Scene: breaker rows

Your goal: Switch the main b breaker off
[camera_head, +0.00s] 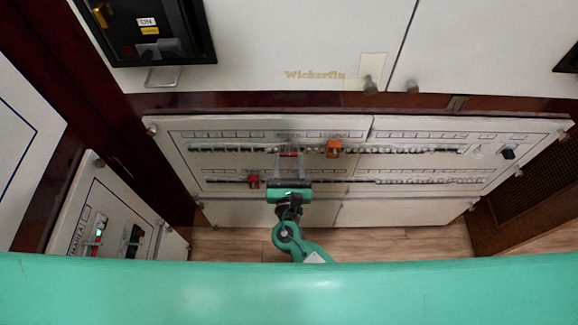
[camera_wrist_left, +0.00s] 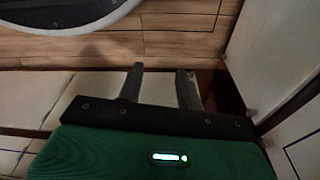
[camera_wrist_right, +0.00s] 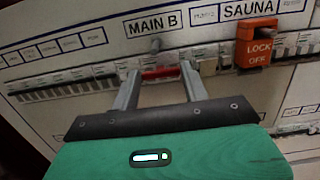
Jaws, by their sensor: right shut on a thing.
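The main b breaker (camera_wrist_right: 161,72) is a red switch under the MAIN B label (camera_wrist_right: 154,22) in the right wrist view. In the head view the main b breaker (camera_head: 289,154) sits in the upper breaker row of the low white panel. My right gripper (camera_wrist_right: 161,78) has one finger on each side of the red switch and is shut on it; this gripper (camera_head: 290,163) partly covers the panel in the head view. My left gripper (camera_wrist_left: 160,72) shows only in its wrist view, fingers apart and empty, above the floor.
An orange LOCK OFF block (camera_wrist_right: 257,43) sits just right of the main b breaker, under the SAUNA label (camera_wrist_right: 249,9). Another red switch (camera_head: 253,181) is in the lower row. A side panel (camera_head: 84,207) stands at the left. Wood floor (camera_head: 388,240) lies below.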

